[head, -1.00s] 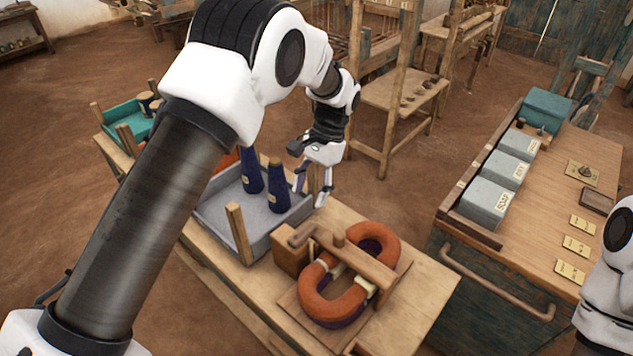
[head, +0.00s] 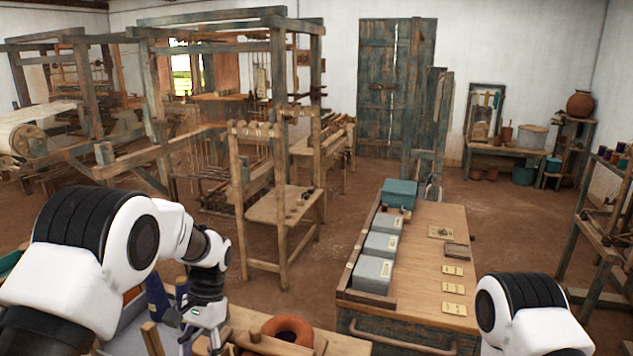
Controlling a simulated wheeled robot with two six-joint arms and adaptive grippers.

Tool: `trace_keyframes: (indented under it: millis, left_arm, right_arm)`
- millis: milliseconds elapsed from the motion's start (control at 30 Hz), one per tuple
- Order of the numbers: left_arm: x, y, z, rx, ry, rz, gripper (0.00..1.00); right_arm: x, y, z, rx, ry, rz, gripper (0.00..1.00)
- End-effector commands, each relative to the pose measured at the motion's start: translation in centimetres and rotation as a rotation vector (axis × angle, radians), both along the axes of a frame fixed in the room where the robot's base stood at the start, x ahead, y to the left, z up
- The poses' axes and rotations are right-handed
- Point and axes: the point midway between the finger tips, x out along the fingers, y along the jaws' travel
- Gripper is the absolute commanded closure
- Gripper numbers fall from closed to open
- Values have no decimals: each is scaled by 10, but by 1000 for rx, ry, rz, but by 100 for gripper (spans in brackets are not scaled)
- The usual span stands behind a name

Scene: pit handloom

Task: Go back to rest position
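My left gripper (head: 205,330) is at the bottom left of the head view, pointing down over the wooden bench (head: 335,345). Its fingers look apart with nothing seen between them, though the tips are cut by the frame edge. Two dark blue cones (head: 157,297) stand in the grey tray (head: 128,335) beside it. My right arm (head: 530,315) shows only its upper part at the bottom right. My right gripper is out of view.
An orange ring-shaped item (head: 290,328) lies on the bench. A wooden cabinet (head: 415,290) with grey boxes (head: 372,275), a teal box (head: 399,193) and small labels stands to the right. Loom frames (head: 280,200) stand behind, with open floor (head: 500,220) at the right.

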Motion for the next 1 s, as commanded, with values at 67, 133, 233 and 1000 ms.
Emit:
trace_keyframes:
  millis: [67,133,233,1000]
  left_arm:
    - [-8,3,-18,-4,34,7,44]
    - [-19,5,-32,-5,71,12,44]
    - [-40,8,-53,-7,137,21,44]
    - [-347,23,-258,-39,-137,325,44]
  right_arm:
    - [0,0,-3,0,-1,0,44]
    - [0,0,-5,0,-1,0,44]
    - [1,0,-7,0,-1,0,44]
    - [0,0,-29,0,0,0,44]
